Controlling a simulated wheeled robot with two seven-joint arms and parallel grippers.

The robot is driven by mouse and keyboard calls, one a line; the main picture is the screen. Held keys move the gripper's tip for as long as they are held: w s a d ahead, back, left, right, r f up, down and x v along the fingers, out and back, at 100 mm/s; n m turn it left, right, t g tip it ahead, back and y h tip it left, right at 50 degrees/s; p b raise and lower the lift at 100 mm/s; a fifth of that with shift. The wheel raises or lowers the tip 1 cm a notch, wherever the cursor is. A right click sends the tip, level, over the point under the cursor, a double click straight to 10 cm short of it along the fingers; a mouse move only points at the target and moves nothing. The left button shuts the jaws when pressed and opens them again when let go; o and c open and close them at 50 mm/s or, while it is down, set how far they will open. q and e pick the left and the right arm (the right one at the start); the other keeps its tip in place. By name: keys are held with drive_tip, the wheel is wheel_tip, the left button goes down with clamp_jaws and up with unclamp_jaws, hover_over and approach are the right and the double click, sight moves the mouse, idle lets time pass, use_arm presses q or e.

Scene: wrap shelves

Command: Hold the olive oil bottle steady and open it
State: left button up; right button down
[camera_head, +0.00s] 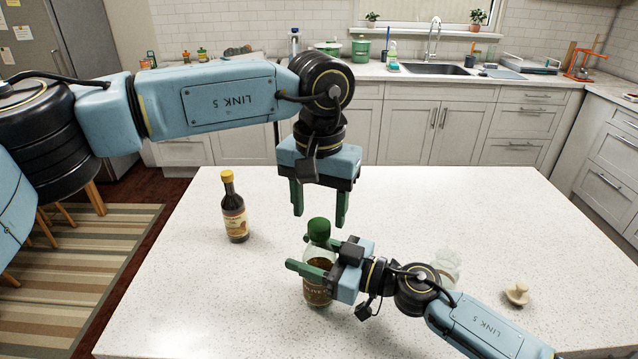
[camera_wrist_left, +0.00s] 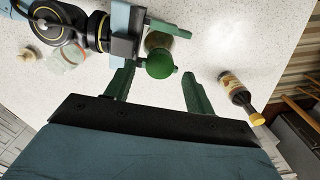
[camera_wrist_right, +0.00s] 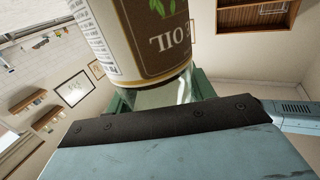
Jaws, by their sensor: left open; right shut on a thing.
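The olive oil bottle (camera_head: 317,292) stands upright on the white counter, with a green cap (camera_head: 319,229) on top. My right gripper (camera_head: 312,268) is shut on the bottle's body from the right side. The bottle's label fills much of the right wrist view (camera_wrist_right: 145,35). My left gripper (camera_head: 319,215) is open, pointing down just above the cap. In the left wrist view the cap (camera_wrist_left: 160,64) lies between the two green fingers (camera_wrist_left: 156,88), with space on both sides and no contact visible.
A dark bottle with a yellow cap (camera_head: 235,212) stands to the left on the counter (camera_head: 190,290). A clear glass jar (camera_head: 446,266) is partly hidden behind my right arm. A small pale lid or stopper (camera_head: 517,293) lies at the right. The counter's back right is clear.

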sight(319, 228)
use_arm(q)
drive_tip(key=shift+f, duration=1.25)
